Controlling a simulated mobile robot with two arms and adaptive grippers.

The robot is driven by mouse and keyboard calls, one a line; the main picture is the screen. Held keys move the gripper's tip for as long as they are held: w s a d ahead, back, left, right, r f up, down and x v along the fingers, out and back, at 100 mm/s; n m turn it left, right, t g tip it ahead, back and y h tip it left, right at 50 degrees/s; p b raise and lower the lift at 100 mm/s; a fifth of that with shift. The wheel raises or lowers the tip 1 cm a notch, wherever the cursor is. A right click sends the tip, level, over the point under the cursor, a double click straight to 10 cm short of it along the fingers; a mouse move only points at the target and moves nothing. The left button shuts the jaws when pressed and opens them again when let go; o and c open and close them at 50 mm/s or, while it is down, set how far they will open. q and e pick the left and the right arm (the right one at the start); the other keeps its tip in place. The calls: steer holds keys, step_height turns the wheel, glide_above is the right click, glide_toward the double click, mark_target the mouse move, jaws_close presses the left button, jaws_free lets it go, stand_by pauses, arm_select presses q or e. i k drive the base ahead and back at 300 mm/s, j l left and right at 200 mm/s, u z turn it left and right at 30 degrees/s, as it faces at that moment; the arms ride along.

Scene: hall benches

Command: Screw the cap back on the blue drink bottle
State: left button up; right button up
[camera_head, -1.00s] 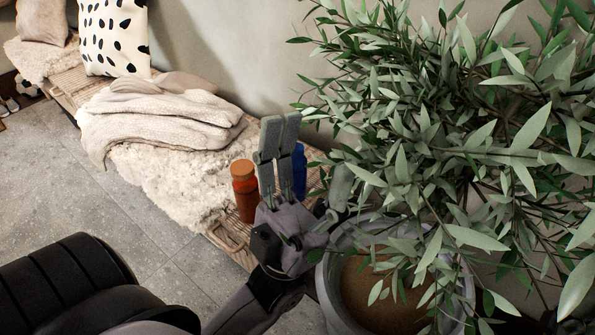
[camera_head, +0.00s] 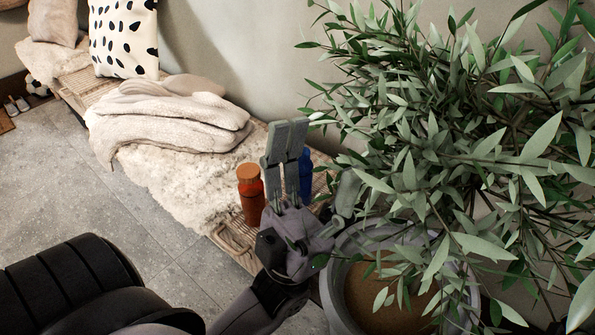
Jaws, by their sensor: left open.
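The blue drink bottle (camera_head: 306,176) stands on the bench, partly hidden behind the fingers of my left gripper (camera_head: 312,165). Its lower part is covered, and I cannot tell whether a cap is on it. No loose cap can be made out. My left gripper is open, with two grey fingers side by side pointing up and a further finger to the right, partly behind leaves. The blue bottle shows between them in the picture; I cannot tell whether they touch it. My right gripper is out of view.
A red bottle with an orange-brown top (camera_head: 250,194) stands just left of the fingers. The bench (camera_head: 236,240) carries a fleece (camera_head: 175,180), a folded blanket (camera_head: 165,125) and a spotted cushion (camera_head: 124,38). A large potted plant (camera_head: 445,170) crowds the right side.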

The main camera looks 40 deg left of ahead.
mark_target(306, 165)
steer(key=j+z, duration=0.15)
steer(key=z, duration=0.2)
steer(key=j+z, duration=0.15)
steer(key=z, duration=0.2)
steer(key=j+z, duration=0.15)
steer(key=z, duration=0.2)
steer(key=k+j+z, duration=0.25)
steer(key=j, duration=0.45)
steer(key=k+j+z, duration=0.2)
steer(key=k+j, duration=0.3)
steer(key=k+j+z, duration=0.25)
steer(key=k+j, duration=0.65)
steer(key=j, duration=0.2)
